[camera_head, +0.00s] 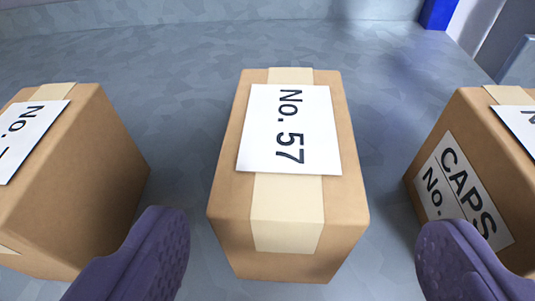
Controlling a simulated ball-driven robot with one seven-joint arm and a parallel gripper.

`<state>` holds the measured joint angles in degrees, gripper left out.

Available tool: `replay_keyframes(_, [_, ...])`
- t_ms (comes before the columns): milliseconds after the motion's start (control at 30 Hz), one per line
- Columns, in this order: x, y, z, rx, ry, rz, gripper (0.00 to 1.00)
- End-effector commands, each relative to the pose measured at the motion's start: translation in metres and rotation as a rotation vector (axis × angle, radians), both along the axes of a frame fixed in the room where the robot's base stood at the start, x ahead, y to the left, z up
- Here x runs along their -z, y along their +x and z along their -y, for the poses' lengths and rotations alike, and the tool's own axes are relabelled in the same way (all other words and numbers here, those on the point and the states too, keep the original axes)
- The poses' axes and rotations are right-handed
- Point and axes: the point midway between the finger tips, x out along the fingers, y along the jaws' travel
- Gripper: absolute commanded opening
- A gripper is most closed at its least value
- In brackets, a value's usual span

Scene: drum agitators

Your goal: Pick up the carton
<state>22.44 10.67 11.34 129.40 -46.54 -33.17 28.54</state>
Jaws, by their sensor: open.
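A brown carton (232,200) with pale tape and a white label reading "No. 57" stands in the middle of the view on a grey metal surface. A second carton (100,150) with a partly cut-off "No." label stands at the left. A third carton (465,115), labelled "CAPS No.", stands at the right and is cut off by the picture's edge. My gripper (303,245) is open, with one purple finger at the lower left and one at the lower right. The middle carton lies between and ahead of the fingers, and nothing is gripped.
The grey mottled surface (200,50) is clear behind the cartons. Gaps of bare surface separate the middle carton from its neighbours. A blue post (437,13) and a grey panel stand at the upper right.

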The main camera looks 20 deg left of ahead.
Motion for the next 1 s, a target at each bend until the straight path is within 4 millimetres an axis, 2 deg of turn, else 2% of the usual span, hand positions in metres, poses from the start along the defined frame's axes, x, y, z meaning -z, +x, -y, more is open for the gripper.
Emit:
replay_keyframes(167, [0.007,0.014,-0.005,-0.003,0.003,-0.001,0.88])
replay_keyframes(533, [0.029,0.061,-0.024,-0.002,0.002,-0.001,0.88])
replay_keyframes(833, [0.032,0.067,-0.025,-0.001,0.001,0.0,0.88])
replay_keyframes(1000, [0.032,0.067,-0.025,-0.001,0.001,0.0,0.49])
